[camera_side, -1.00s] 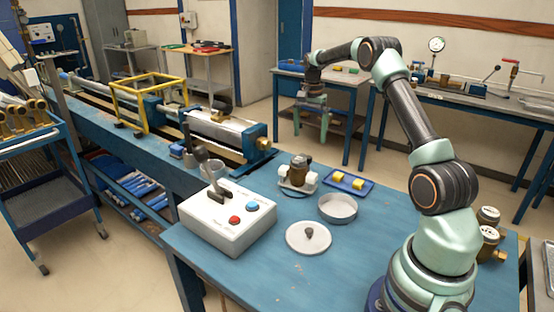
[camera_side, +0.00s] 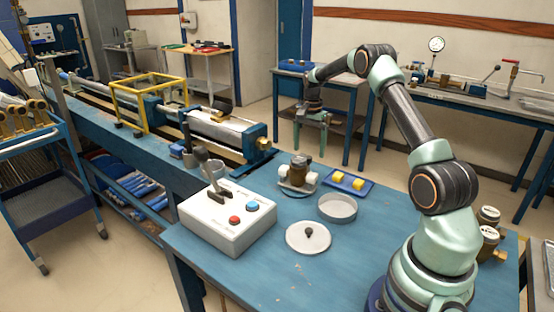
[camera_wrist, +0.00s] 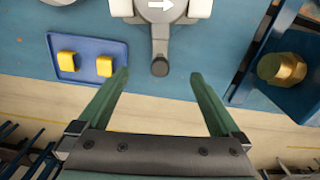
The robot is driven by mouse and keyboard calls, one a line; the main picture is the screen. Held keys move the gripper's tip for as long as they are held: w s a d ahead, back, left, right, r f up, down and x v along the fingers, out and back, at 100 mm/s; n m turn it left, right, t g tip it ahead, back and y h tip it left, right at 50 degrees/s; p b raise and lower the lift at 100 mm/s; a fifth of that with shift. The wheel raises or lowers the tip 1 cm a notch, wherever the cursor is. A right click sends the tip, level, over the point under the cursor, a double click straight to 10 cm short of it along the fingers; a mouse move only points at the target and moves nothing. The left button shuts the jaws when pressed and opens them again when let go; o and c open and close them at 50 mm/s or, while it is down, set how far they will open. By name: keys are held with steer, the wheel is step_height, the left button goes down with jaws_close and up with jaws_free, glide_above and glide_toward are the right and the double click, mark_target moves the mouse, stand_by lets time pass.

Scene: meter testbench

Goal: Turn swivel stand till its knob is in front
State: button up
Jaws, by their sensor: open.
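The swivel stand (camera_side: 298,190) is on the blue bench, with white blocks around an upright brown body. In the wrist view its top is a grey disc with a white arrow (camera_wrist: 160,10) pointing right, cut off by the upper edge. A grey arm runs from it towards my gripper and ends in a dark knob (camera_wrist: 160,67). I cannot pick out the knob in the side view. My gripper (camera_wrist: 160,77) is open and empty. In the wrist picture the knob lies between its fingertips, touching neither. In the side view my gripper (camera_side: 312,122) is beyond the stand.
A blue tray (camera_side: 368,184) with two yellow blocks is right of the stand. A round grey dish (camera_side: 338,217) and a white lid (camera_side: 308,248) are nearer. A white switch box (camera_side: 228,240) stands at left. A blue vise-like end with a brass fitting (camera_wrist: 280,68) is close by.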

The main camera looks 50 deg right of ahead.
steer(key=shift+f, duration=0.35)
steer(key=shift+f, duration=0.35)
steer(key=shift+f, duration=0.45)
steer(key=c, duration=0.4)
steer(key=shift+o, duration=0.2)
